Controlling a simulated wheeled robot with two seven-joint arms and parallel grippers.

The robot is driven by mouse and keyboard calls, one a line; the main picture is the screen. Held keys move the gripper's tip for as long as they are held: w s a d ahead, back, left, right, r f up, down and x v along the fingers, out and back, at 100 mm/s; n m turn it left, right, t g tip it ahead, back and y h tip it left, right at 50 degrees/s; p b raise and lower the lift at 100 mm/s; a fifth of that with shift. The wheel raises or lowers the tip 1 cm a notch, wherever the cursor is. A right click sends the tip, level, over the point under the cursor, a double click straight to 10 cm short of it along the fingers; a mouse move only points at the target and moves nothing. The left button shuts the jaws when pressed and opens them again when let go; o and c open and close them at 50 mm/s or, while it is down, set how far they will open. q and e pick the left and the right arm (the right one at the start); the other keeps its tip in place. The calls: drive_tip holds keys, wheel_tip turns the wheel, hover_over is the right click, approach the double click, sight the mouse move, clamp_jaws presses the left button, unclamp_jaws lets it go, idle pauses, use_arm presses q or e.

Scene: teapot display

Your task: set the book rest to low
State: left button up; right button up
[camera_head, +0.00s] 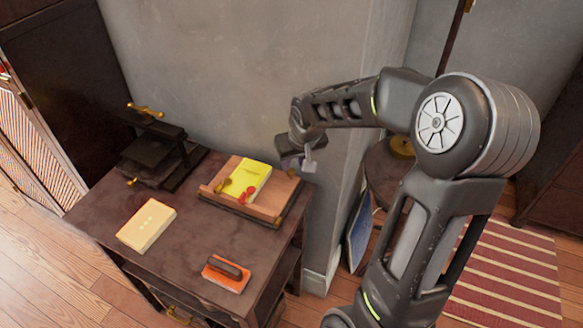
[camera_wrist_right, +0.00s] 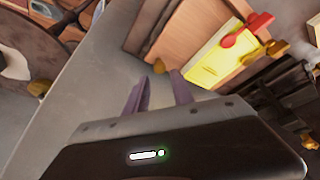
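The book rest (camera_head: 268,212) is a wooden stand with a tilted board and a front ledge, on the dark table. A yellow book (camera_head: 252,176) with a red piece (camera_head: 249,192) at its lower edge lies on the board. In the right wrist view the rest's wooden board (camera_wrist_right: 180,30) and the yellow book (camera_wrist_right: 212,67) show beyond the fingers. My right gripper (camera_head: 301,163) is at the rest's back right corner. Its fingers (camera_wrist_right: 160,88) are apart, with small brass parts (camera_wrist_right: 158,66) close to the tips. Contact cannot be told. My left gripper is not in view.
A cream box (camera_head: 146,225) and an orange block with a dark handle (camera_head: 226,273) lie at the table's front. A dark press with brass handles (camera_head: 155,155) stands at the back left. A grey wall (camera_head: 225,80) rises behind; its corner is close to my right arm.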

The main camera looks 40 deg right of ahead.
sight(291, 171)
drive_tip(key=x, duration=0.5)
clamp_jaws()
idle(1.4)
